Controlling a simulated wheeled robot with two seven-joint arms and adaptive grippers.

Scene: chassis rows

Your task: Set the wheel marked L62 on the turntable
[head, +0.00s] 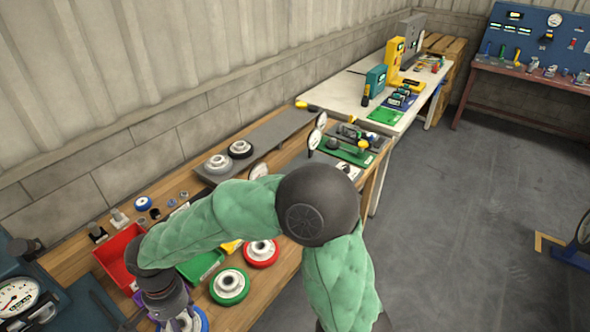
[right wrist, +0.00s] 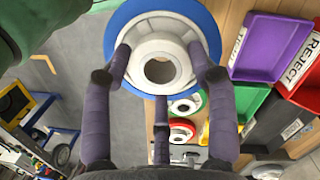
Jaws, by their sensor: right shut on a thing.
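My right gripper (head: 180,314) is low at the bottom left of the head view, at the end of the green-sleeved arm. Its purple fingers (right wrist: 160,72) are shut on a wheel with a white hub and blue rim (right wrist: 125,22) in the right wrist view. The wheel's blue rim (head: 203,320) shows partly below the gripper in the head view, mostly hidden. No L62 mark is legible on any wheel. A green-rimmed wheel (head: 229,286) and a red-rimmed wheel (head: 262,252) lie on the wooden bench. I cannot pick out the turntable for sure. My left gripper is not in view.
A red bin (head: 115,248) and a green bin (head: 203,263) stand beside my forearm. A purple bin (right wrist: 262,45) shows in the wrist view. Two more wheels (head: 218,163) (head: 240,149) rest on the grey rear shelf. A gauge machine (head: 30,290) stands at the lower left.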

